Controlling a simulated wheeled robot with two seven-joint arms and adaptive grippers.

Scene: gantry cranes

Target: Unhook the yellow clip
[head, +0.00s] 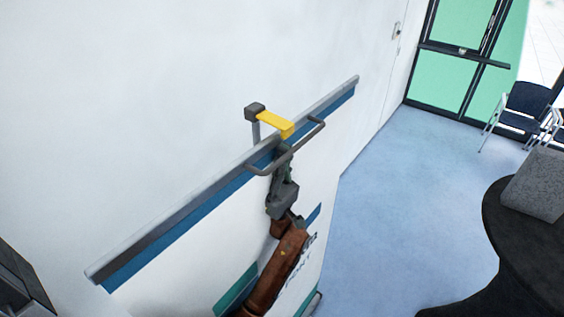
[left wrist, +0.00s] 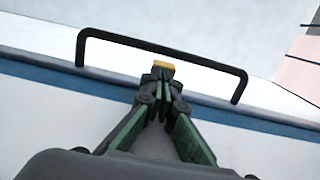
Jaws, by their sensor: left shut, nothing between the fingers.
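My left gripper (head: 282,150) is shut and empty, at the handle bar just below the clip's outer end. In the left wrist view a small yellow end of the clip (left wrist: 164,64) shows just beyond the shut fingertips (left wrist: 160,78). I cannot tell whether they touch it. The rest of the clip is hidden there. My right gripper is not in view.
A grey and blue rail (head: 180,227) runs along the white wall. The handle bar arches beyond the fingers in the left wrist view (left wrist: 165,46). A dark round table (head: 500,250) with a grey box (head: 540,185) and blue chairs (head: 525,105) stand right. The blue floor between is clear.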

